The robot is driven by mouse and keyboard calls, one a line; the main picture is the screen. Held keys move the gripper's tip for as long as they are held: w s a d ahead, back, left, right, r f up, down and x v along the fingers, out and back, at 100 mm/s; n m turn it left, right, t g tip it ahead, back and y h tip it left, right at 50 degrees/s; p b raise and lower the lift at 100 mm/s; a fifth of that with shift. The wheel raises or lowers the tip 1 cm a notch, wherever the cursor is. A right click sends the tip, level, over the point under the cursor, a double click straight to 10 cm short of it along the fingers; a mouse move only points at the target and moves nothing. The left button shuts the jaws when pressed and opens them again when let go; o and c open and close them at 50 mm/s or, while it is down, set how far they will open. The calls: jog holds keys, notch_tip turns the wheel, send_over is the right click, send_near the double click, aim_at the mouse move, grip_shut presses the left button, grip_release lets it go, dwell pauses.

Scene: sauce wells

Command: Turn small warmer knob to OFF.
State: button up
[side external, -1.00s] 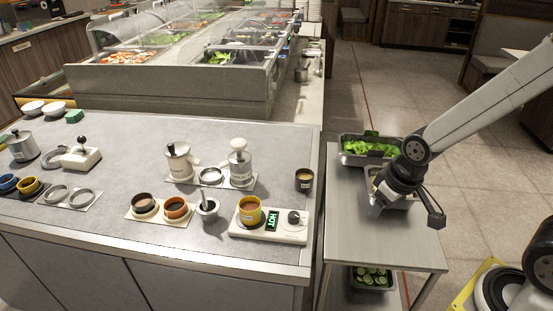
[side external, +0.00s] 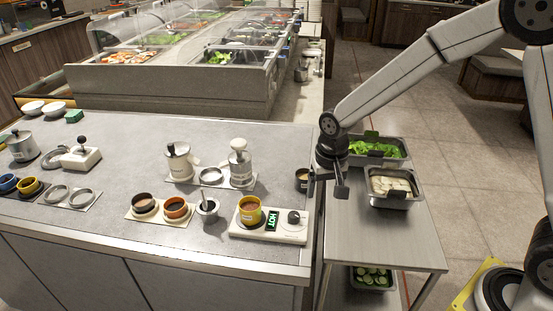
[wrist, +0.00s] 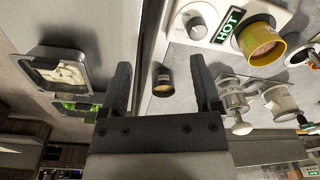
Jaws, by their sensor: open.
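The small warmer (side external: 262,232) is a white flat base near the counter's right front corner. Its dark round knob (side external: 293,217) is at the right end, beside a green lit HOT sign (side external: 272,219). A yellow cup (side external: 250,209) sits on its left part. In the wrist view the knob (wrist: 196,29) looks light grey, with ON lettering next to it. My gripper (side external: 329,192) is open and empty, above the counter's right edge, behind and right of the knob and apart from it. Its two fingers also show in the wrist view (wrist: 160,90).
A small dark cup (side external: 303,180) stands behind the warmer, close to my gripper. White pump dispensers (side external: 240,165) and a grey cup with a spoon (side external: 207,210) stand to the left. Metal pans (side external: 393,187) stand on the side cart at right.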

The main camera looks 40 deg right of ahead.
aim_at(294, 214)
jog(key=w+a+f+m, duration=0.1)
jog(key=w, duration=0.1)
jog(key=w+a+f+m, duration=0.1)
jog(key=w, duration=0.1)
jog(key=w+a+f+m+g, duration=0.1)
jog(key=w+a, duration=0.1)
jog(key=shift+w, duration=0.1)
jog(key=shift+f, duration=0.1)
jog(key=shift+d+f, duration=0.1)
jog(key=shift+f, duration=3.6)
grip_shut()
